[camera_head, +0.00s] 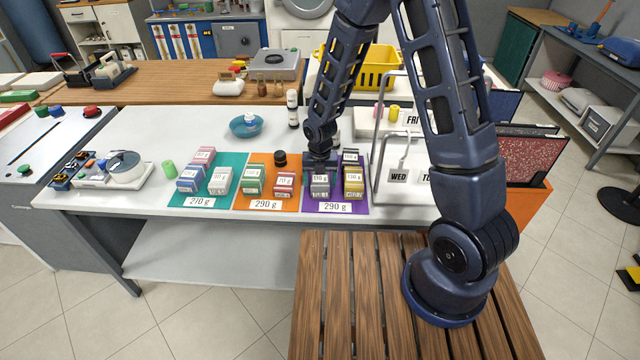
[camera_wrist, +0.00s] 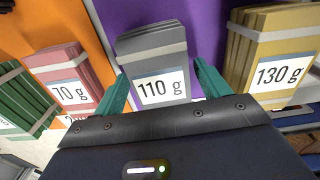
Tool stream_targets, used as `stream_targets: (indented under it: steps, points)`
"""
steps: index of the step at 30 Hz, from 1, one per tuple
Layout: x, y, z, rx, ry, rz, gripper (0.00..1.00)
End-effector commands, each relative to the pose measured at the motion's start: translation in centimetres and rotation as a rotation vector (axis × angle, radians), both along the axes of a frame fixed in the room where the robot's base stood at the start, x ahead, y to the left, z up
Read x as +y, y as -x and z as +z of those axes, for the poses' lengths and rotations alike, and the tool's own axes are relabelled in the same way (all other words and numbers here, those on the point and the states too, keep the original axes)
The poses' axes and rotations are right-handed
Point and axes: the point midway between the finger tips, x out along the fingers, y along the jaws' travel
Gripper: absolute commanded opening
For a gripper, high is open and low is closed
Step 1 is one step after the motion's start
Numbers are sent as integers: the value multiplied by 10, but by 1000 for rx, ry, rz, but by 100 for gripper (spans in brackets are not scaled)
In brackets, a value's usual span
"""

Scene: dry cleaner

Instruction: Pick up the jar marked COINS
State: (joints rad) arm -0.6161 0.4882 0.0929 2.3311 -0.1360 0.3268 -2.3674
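I cannot make out a jar marked COINS in either view. A small dark round container (camera_head: 280,158) stands at the back of the orange mat, with no readable label. My gripper (camera_head: 320,166) is over the purple mat (camera_head: 335,208), pointing down. In the wrist view its two teal fingers (camera_wrist: 160,70) are apart, one on each side of a grey banded bundle marked 110 g (camera_wrist: 150,45). A gap shows between the right finger and the bundle; contact on the left is unclear. The gripper hides part of the bundle in the head view.
Banded bundles stand on the teal mat (camera_head: 207,207), the orange mat (camera_head: 267,203) and the purple mat. A yellow bundle marked 130 g (camera_wrist: 262,50) is close on the right. A blue bowl (camera_head: 246,128) and white bottle (camera_head: 293,108) stand behind. A metal rack (camera_head: 398,150) is right.

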Motion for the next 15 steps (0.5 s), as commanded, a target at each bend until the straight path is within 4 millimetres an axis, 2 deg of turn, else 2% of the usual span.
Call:
stream_targets:
  steps: [1,6,15]
  points:
    - [0,0,0,0,0,0,64]
    - [0,0,0,0,0,0,32]
    - [0,0,2,-1,-1,0,32]
